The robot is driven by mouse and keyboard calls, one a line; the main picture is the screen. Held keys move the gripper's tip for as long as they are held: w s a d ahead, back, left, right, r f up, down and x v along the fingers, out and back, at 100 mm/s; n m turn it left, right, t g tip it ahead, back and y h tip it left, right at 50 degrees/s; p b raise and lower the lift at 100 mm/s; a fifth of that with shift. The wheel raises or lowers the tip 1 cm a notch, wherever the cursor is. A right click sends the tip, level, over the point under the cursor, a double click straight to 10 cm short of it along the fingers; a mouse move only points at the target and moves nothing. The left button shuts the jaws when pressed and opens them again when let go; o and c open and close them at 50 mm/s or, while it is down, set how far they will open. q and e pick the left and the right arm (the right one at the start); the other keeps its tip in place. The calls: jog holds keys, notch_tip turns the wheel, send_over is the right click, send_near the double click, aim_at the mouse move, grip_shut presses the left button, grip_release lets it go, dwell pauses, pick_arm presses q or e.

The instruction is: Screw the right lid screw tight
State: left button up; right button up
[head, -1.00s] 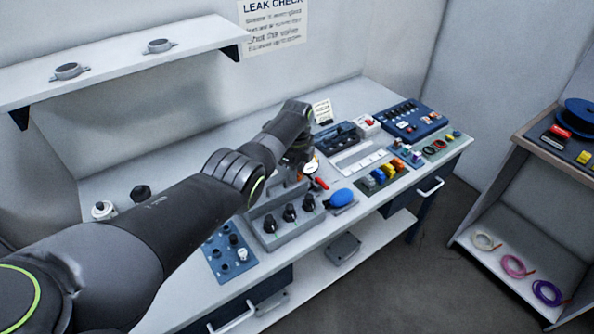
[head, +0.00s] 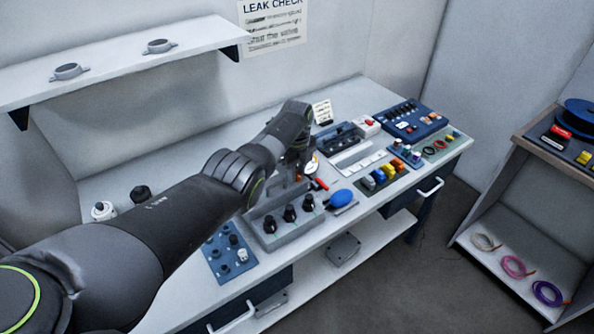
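My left arm comes in from the left and reaches over the workbench (head: 112,174). My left gripper (head: 303,172) points down beside a small round gauge (head: 313,163), behind the grey block with black knobs (head: 270,240). Its fingertips are mostly hidden by my own wrist and the things around it, so I cannot tell whether it is open or shut. The right lid screw and its lid cannot be made out; they may be behind my wrist. My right gripper is not in view.
A red-handled part (head: 321,184) and a blue bulb (head: 341,197) are close right of the gripper. A blue tray (head: 216,262) lies at the front. Coloured blocks (head: 384,173) and a blue rack (head: 413,119) stand further right. A wall shelf (head: 110,66) hangs at the left.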

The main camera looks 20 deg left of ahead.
aim_at(297, 174)
pick_arm(q)
jog(key=o, duration=0.4)
jog(key=shift+r, duration=0.6)
notch_tip(297, 174, up, 16)
jog(key=shift+r+b, duration=0.15)
jog(key=shift+b, duration=0.45)
